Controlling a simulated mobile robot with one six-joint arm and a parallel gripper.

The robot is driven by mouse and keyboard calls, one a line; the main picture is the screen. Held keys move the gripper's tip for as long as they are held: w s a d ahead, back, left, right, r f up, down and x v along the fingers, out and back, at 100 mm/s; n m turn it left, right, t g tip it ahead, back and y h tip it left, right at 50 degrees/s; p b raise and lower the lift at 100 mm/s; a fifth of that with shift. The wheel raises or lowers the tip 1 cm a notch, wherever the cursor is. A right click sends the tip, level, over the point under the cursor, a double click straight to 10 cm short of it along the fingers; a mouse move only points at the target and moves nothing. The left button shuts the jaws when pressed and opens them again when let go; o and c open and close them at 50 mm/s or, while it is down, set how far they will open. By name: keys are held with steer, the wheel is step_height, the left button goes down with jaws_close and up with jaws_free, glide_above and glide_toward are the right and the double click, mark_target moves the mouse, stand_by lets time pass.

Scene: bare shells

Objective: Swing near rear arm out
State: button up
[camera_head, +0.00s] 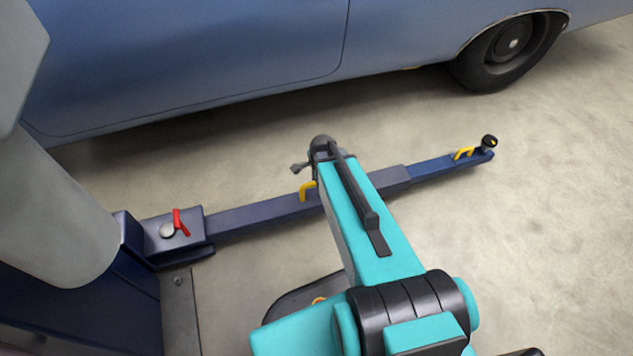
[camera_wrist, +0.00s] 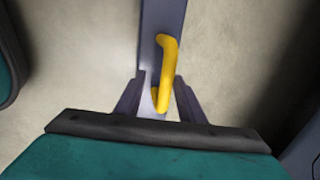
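A dark blue lift arm (camera_head: 262,213) lies low over the floor, running from the post base at left to a round black pad (camera_head: 489,142) at right. It has a yellow handle (camera_head: 307,190) midway and another yellow handle (camera_head: 463,153) near its tip. A red lever (camera_head: 180,222) sits at its inner end. My gripper (camera_head: 301,168) is above the middle handle, partly hidden by my own wrist. In the wrist view, my gripper (camera_wrist: 160,98) is open, with one finger on each side of the yellow handle (camera_wrist: 168,68); contact cannot be told.
A blue car (camera_head: 220,50) stands beyond the lift arm, with one wheel (camera_head: 510,45) at upper right. Bare concrete floor lies between the lift arm and the car, and at right.

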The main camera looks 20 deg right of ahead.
steer(key=shift+w+r, duration=0.1)
step_height(320, 180, up, 13)
steer(key=s+p, duration=0.2)
steer(key=p, duration=0.9)
steer(key=shift+s+r, duration=0.15)
steer(key=shift+s, duration=0.2)
steer(key=shift+a, duration=0.1)
steer(key=shift+a+r+p, duration=0.1)
steer(key=shift+r+p, duration=0.05)
steer(key=shift+p, duration=0.15)
stand_by(0.4)
